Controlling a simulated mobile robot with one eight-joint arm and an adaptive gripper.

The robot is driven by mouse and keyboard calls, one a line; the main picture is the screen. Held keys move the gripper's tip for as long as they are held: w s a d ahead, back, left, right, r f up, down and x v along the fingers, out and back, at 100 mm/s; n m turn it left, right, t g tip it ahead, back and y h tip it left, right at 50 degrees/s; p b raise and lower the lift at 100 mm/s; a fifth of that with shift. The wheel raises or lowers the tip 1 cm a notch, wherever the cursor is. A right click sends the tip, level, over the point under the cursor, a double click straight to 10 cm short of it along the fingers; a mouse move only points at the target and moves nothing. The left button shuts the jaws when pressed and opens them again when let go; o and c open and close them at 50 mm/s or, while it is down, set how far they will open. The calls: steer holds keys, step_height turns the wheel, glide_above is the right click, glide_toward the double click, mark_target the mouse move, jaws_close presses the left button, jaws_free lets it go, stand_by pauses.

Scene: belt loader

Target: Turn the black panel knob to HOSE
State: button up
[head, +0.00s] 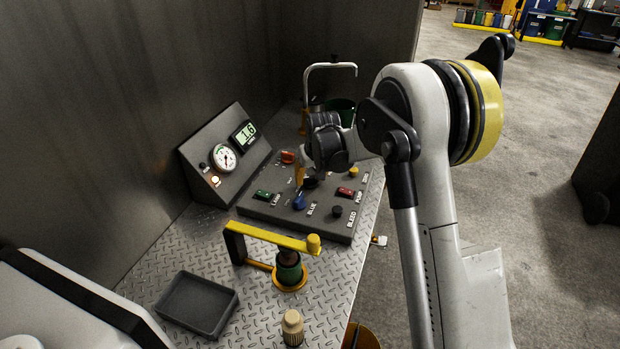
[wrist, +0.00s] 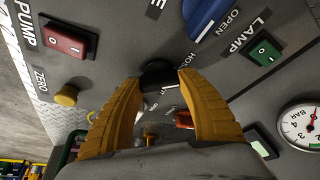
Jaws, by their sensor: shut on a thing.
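The black panel knob (wrist: 158,72) is between the two yellow fingers of my gripper (wrist: 160,88) in the wrist view. The fingers are shut on it, one on each side. A partly hidden label beginning HOS is beside the knob. Another label lies between the fingers, partly covered. I cannot tell which label the knob points to. In the head view the knob (head: 310,183) shows on the sloped control panel (head: 322,225), below my wrist, which hides much of that area.
Near the knob are a blue knob (head: 298,202), a red PUMP switch (head: 346,192), a green LAMP switch (head: 262,195), a yellow ZERO button (head: 353,172) and a black button (head: 336,211). A gauge box (head: 245,160) stands behind left. A yellow lever (head: 275,237) and grey tray (head: 197,303) are in front.

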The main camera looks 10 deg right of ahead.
steer(key=shift+n, duration=0.6)
steer(key=shift+y, duration=0.3)
steer(key=o, duration=1.2)
steer(key=shift+c, duration=0.2)
steer(key=shift+r, duration=0.1)
steer(key=v, duration=1.2)
